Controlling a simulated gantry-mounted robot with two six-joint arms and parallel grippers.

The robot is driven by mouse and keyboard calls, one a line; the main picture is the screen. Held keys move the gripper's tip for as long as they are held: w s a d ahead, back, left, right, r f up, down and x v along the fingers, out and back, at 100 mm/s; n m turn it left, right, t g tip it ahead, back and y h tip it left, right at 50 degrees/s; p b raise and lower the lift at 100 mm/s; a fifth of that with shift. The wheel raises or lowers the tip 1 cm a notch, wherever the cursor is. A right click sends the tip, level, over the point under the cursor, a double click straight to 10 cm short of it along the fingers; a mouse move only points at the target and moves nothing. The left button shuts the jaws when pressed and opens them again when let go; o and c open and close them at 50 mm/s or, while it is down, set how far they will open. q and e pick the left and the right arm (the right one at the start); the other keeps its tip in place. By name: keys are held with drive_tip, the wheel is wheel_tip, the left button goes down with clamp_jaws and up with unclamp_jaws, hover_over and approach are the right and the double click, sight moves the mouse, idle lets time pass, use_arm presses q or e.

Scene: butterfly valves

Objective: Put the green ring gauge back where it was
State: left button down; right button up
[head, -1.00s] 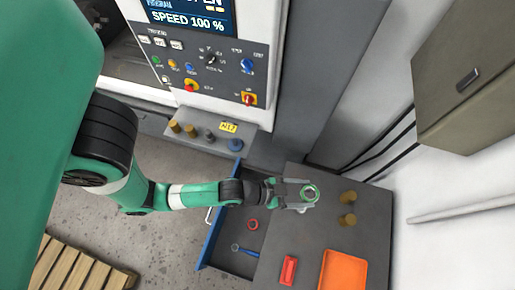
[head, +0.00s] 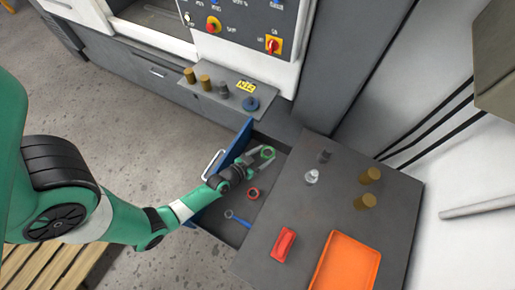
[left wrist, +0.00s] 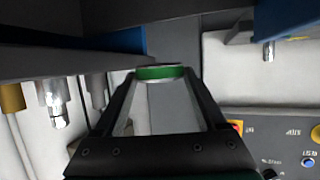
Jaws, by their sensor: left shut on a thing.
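The green ring gauge (head: 267,152) is held between the fingertips of my left gripper (head: 262,158), over the back part of the open blue-fronted drawer (head: 226,232). In the left wrist view the green ring (left wrist: 160,73) sits between the tips of the left gripper (left wrist: 160,80). A red ring (head: 253,193) lies in the drawer, in front of the held ring, and a blue gauge-like tool (head: 238,219) lies nearer the front. I cannot tell how high the green ring is above the drawer floor. My right gripper is not in view.
The grey cabinet top (head: 335,205) right of the drawer carries metal and brass pieces (head: 365,202), a red block (head: 284,244) and an orange tray (head: 345,265).

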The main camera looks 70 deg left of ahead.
use_arm(q)
drive_tip(key=shift+n+g+y, duration=0.4)
drive_tip(key=shift+n+y, duration=0.2)
drive_tip(key=shift+y, duration=0.1)
drive_tip(key=a+f+b, duration=0.1)
drive_tip(key=f+b, duration=0.3)
drive_tip(key=f, duration=0.2)
drive_tip(key=s+a+f+b, duration=0.1)
drive_tip(key=f+b, duration=0.4)
drive_tip(key=a+f+b, duration=0.1)
drive_tip(key=f+b, duration=0.3)
drive_tip(key=f, duration=0.2)
drive_tip(key=shift+s+a+f+b, duration=0.2)
drive_tip(key=shift+s+f+b, duration=0.05)
drive_tip(key=shift+f+b, duration=0.15)
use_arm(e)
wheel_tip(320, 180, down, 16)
use_arm(q)
drive_tip(key=shift+r, duration=0.1)
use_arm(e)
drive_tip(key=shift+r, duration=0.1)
use_arm(q)
unclamp_jaws()
